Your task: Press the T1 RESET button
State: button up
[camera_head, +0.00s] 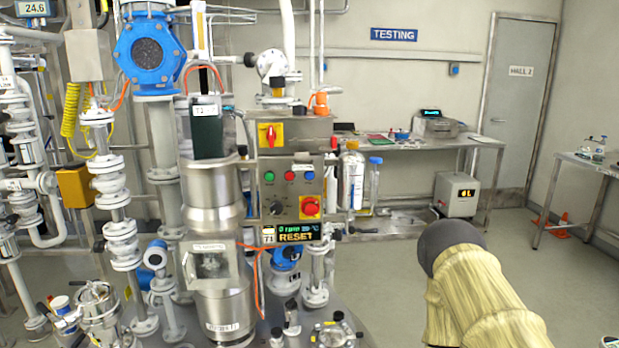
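The control panel (290,192) of the T1 unit stands near the middle of the head view. It carries a row of small buttons: a green one (269,176), a red one (289,176) and a blue one (309,175). Below are a dark knob (277,208) and a red mushroom button on a yellow plate (311,207). A lit display strip (298,230) reads rpm and °C, with "T1" and "RESET" lettering at its lower edge. Which button the lettering belongs to is unclear. Part of my arm, in a beige sleeve, shows at lower right, apart from the panel. My gripper is not visible.
A red-yellow switch (271,135) sits above the panel. A steel vessel (212,205) and dense pipework stand left of it. A bench (400,146) with instruments is behind, right. A side table (590,165) stands far right. Open floor lies between panel and tables.

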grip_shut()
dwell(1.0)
